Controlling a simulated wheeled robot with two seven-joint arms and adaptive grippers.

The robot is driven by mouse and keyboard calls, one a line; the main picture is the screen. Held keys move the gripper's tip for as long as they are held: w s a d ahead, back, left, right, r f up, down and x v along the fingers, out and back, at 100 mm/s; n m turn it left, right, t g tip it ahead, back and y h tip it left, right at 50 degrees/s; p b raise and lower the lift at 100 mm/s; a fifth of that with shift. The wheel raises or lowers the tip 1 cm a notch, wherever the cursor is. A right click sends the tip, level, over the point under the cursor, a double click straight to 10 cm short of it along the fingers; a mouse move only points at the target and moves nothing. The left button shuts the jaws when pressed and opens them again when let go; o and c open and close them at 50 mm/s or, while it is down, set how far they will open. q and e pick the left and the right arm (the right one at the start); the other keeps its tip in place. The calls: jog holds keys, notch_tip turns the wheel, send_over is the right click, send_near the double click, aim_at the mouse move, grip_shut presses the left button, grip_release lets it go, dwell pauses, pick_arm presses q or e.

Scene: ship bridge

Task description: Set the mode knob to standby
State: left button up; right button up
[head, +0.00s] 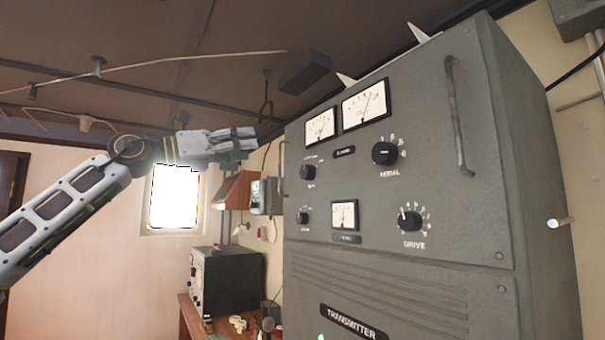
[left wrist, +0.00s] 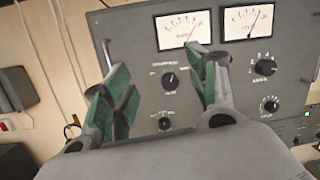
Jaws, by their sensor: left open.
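The grey transmitter cabinet (head: 400,260) has several black knobs on its front. The upper left knob (head: 307,172) has small lettering around it; it also shows between my fingers in the left wrist view (left wrist: 169,80). A smaller knob (head: 303,217) sits below it. I cannot read which one is marked mode, nor its setting. The aerial knob (head: 385,153) and the drive knob (head: 410,219) are farther right. My left gripper (head: 246,142) is open and empty, with green finger pads, left of the panel and apart from it. My right gripper is not in view.
Two meters (head: 342,113) sit above the knobs, and a smaller meter (head: 344,214) sits between the lower ones. A vertical handle (head: 458,115) stands out at the panel's right. A dark radio box (head: 226,280) stands on the desk at lower left.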

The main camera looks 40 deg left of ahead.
pick_arm(q)
jog(key=f+g, duration=0.1)
jog(key=f+m, duration=0.1)
jog(key=f, duration=0.1)
jog(key=d+f+g, duration=0.1)
jog(key=f, duration=0.1)
jog(key=shift+w+m+g+y, duration=0.3)
jog(key=shift+m, duration=0.1)
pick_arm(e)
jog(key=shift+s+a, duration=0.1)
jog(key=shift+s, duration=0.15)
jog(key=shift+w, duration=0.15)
